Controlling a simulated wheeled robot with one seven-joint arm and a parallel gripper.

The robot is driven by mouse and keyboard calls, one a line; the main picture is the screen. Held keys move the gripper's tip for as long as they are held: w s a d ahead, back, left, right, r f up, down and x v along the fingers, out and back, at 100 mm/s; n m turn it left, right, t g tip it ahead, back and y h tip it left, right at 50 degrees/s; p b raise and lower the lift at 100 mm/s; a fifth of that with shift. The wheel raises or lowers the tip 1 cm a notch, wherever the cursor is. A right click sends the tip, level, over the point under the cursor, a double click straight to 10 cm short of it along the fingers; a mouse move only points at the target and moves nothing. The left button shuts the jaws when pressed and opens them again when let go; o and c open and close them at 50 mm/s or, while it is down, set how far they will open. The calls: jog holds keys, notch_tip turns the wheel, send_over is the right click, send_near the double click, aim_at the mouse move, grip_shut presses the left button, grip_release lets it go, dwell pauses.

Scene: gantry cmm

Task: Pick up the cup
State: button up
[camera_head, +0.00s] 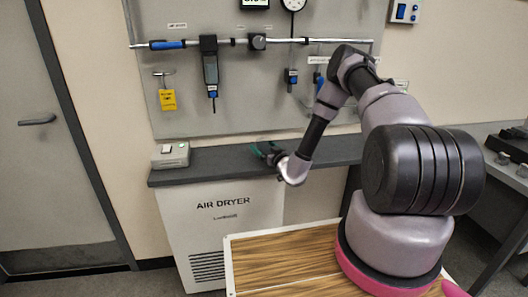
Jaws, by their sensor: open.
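My gripper (265,151) is at the end of my arm, above the dark shelf on top of the air dryer cabinet. It is small and dark in this view, with greenish fingers pointing up and left. It is open, and I see nothing between its fingers. I cannot make out a cup anywhere in the view. The area right behind my gripper and wrist is partly hidden.
A small grey box (171,156) stands on the dark shelf (222,160) left of my gripper. Tools hang on the grey wall panel (270,95) behind. A wood-grained top (275,262) lies below my arm. A door (50,140) is at left.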

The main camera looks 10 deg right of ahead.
jog(key=c, duration=1.2)
notch_tip(320, 180, up, 10)
jog(key=shift+c, duration=0.2)
jog(key=s+d+r+m+h, duration=0.3)
jog(key=s+d+r+h, duration=0.1)
jog(key=s+d, duration=0.5)
jog(key=shift+s+d+r+m+t+h, duration=0.15)
jog(key=shift+s+d+m+t+h, duration=0.2)
jog(key=shift+s+h, duration=0.65)
